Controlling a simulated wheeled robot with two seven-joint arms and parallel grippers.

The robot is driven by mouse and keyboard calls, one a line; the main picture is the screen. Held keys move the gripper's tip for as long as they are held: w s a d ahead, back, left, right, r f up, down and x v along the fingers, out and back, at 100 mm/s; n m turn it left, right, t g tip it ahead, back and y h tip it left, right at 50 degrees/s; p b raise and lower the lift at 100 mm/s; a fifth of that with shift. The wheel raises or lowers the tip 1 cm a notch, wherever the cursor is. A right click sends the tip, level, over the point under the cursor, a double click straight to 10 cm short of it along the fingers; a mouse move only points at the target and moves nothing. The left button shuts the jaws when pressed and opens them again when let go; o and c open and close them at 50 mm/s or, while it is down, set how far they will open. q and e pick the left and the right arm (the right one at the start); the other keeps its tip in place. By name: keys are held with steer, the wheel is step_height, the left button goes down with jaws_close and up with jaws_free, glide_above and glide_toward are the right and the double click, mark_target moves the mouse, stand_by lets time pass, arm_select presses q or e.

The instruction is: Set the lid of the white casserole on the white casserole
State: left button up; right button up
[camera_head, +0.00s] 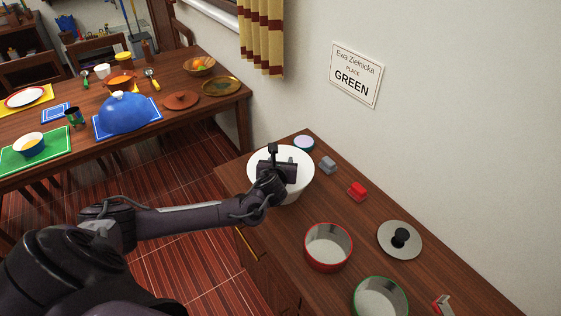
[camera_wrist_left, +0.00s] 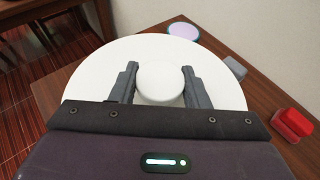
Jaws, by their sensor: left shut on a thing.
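The white lid (camera_wrist_left: 100,75) fills the middle of the left wrist view, with its round white knob (camera_wrist_left: 160,82) between my left gripper's fingers (camera_wrist_left: 160,78). My left gripper (camera_head: 277,168) is shut on this knob. In the head view the white lid (camera_head: 304,166) is at the top of the white casserole (camera_head: 291,198), near the counter's far left end. The gripper hides much of both. I cannot tell whether the lid rests on the rim or is held just above it. My right gripper is not in view.
A wall (camera_head: 440,130) stands behind. A laid table (camera_head: 195,115) is at the left.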

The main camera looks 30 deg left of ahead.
arm_select(q)
steer(key=shift+f+b, duration=0.35)
steer(key=shift+f, duration=0.1)
steer(key=o, duration=0.9)
steer(key=shift+c, duration=0.2)
steer(key=p+v, duration=0.2)
steer(key=shift+s+d+r+p, duration=0.1)
steer(key=shift+s+r+p, duration=0.15)
steer(key=shift+r+p, duration=0.05)
steer(key=p+v, duration=0.6)
steer(key=v, duration=0.1)
steer(key=shift+s+p, duration=0.15)
steer(key=shift+p, duration=0.15)
steer(key=shift+s+d+r+p, duration=0.15)
steer(key=shift+s+d+p, duration=0.1)
steer(key=shift+s+p, duration=0.2)
